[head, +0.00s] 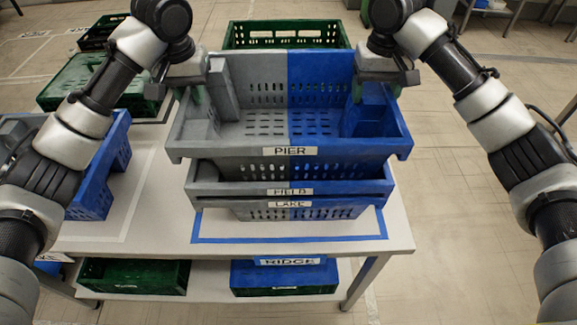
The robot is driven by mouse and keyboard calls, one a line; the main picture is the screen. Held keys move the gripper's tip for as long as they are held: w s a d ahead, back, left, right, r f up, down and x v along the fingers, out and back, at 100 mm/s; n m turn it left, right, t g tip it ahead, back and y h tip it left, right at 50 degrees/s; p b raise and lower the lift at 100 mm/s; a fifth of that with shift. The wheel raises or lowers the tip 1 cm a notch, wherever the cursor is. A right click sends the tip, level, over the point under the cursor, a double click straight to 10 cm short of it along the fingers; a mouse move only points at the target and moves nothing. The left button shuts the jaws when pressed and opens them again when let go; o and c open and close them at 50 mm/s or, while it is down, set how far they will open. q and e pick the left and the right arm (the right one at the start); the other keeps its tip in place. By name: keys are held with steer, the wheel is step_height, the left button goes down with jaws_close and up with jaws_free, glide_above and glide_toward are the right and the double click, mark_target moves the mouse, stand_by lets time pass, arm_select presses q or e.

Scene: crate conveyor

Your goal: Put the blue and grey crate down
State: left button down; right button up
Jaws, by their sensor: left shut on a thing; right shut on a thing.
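The blue and grey crate labelled PIER (220,151) is at the centre of the head view, grey on its left half and blue on its right. It is level and looks empty. My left gripper (192,92) is shut on its left side wall. My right gripper (372,88) is shut on its right side wall. Directly below it are two more blue and grey crates, FIELD (235,190) and LAKE (240,211), stacked on the table (400,235). Whether PIER touches FIELD I cannot tell.
A blue taped outline (290,239) surrounds the stack on the tabletop. Another blue and grey crate (100,185) stands on the table at left. Green crates (75,85) lie behind to the left, and one (285,27) behind PIER. A lower shelf holds a blue RIDGE crate (285,275).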

mark_target(198, 118)
arm_select(q)
steer(key=shift+d+r, duration=0.15)
arm_select(e)
steer(key=shift+r, duration=0.1)
